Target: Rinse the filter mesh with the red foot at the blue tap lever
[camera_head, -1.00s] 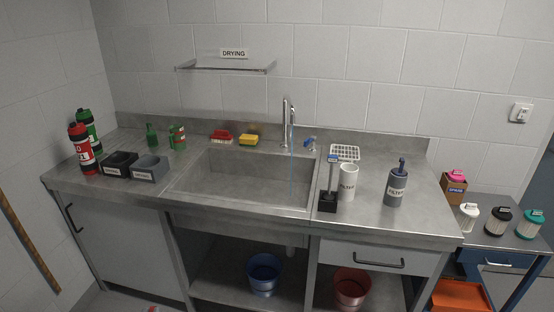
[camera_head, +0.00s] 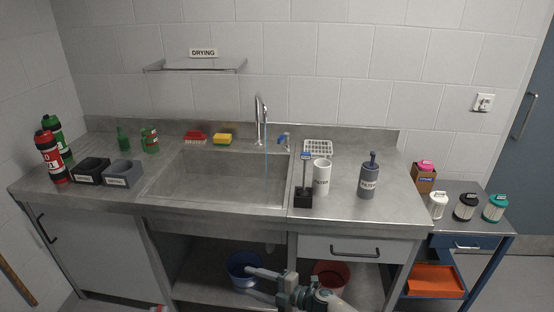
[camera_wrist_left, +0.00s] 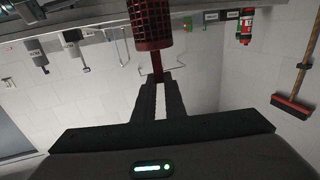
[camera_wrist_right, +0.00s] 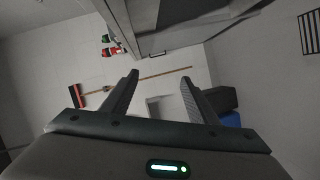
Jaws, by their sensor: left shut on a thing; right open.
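The red filter mesh (camera_wrist_left: 151,22) is a cage-like cylinder on a red stem and foot. My left gripper (camera_wrist_left: 158,82) is shut on its red foot, with the mesh out beyond the fingertips. The blue tap lever (camera_head: 283,138) stands at the back of the sink, right of the tall tap (camera_head: 259,118). A thin blue water stream (camera_head: 266,165) falls from the spout into the sink (camera_head: 213,185). My right gripper (camera_wrist_right: 160,80) is open and empty.
A black brush holder (camera_head: 303,197), white filter cup (camera_head: 321,178) and grey filter bottle (camera_head: 368,178) stand right of the sink. Grey and black boxes (camera_head: 91,170) and green bottles stand left. Blue and red buckets (camera_head: 242,268) sit below. A side table (camera_head: 470,222) stands right.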

